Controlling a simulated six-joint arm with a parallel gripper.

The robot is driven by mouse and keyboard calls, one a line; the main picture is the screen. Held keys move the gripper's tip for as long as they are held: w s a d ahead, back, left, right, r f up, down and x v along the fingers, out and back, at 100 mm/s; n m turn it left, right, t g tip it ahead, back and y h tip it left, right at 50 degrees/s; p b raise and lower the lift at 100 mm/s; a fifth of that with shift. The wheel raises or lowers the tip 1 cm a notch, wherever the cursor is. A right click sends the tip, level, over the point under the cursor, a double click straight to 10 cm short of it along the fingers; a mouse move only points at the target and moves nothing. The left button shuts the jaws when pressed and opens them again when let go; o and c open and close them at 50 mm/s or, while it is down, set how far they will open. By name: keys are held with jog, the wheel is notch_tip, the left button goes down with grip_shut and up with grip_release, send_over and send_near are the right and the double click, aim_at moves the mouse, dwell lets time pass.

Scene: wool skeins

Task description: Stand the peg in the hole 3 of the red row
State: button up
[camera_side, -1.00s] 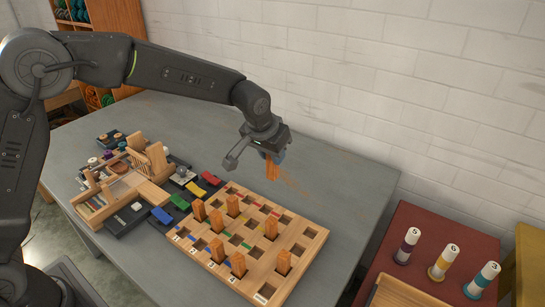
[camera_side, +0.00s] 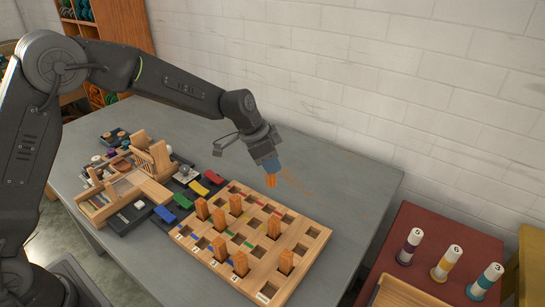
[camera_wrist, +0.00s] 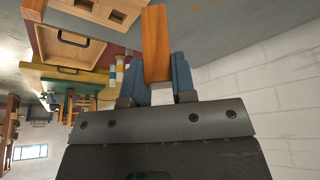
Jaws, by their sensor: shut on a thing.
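My gripper (camera_side: 268,166) is shut on an orange-brown wooden peg (camera_side: 271,181), held in the air above the table behind the far side of the pegboard. In the wrist view the peg (camera_wrist: 156,45) sits between two blue fingertips and sticks out past them. The wooden pegboard (camera_side: 319,233) has rows of square holes with coloured marks and number labels along its near edge. Red marks run along the far row. Its third hole (camera_side: 270,210) from the left looks empty, though small in this view. The peg is apart from the board.
Numbered spools (camera_side: 447,262) stand on a red table at right. The grey table (camera_side: 345,190) behind the board is bare.

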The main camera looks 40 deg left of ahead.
jog(key=m, duration=0.1)
jog(key=f+m+g, duration=0.1)
jog(key=m, duration=0.1)
jog(key=m+h, duration=0.1)
jog(key=shift+w+a+f+m, duration=0.15)
jog(key=shift+w+a+m, duration=0.05)
jog(key=shift+a+m, duration=0.2)
notch_tip(320, 180, down, 8)
jog(key=m+g, duration=0.2)
jog(key=m, duration=0.2)
jog(key=shift+w+a+m, duration=0.15)
jog(key=shift+a+m, duration=0.05)
jog(key=shift+m, duration=0.2)
jog(key=shift+f, duration=0.45)
dwell(0.5)
jog(key=shift+f, duration=0.7)
jog(key=shift+f, duration=0.45)
dwell(0.9)
jog(key=o, duration=1)
jog(key=shift+o, duration=0.3)
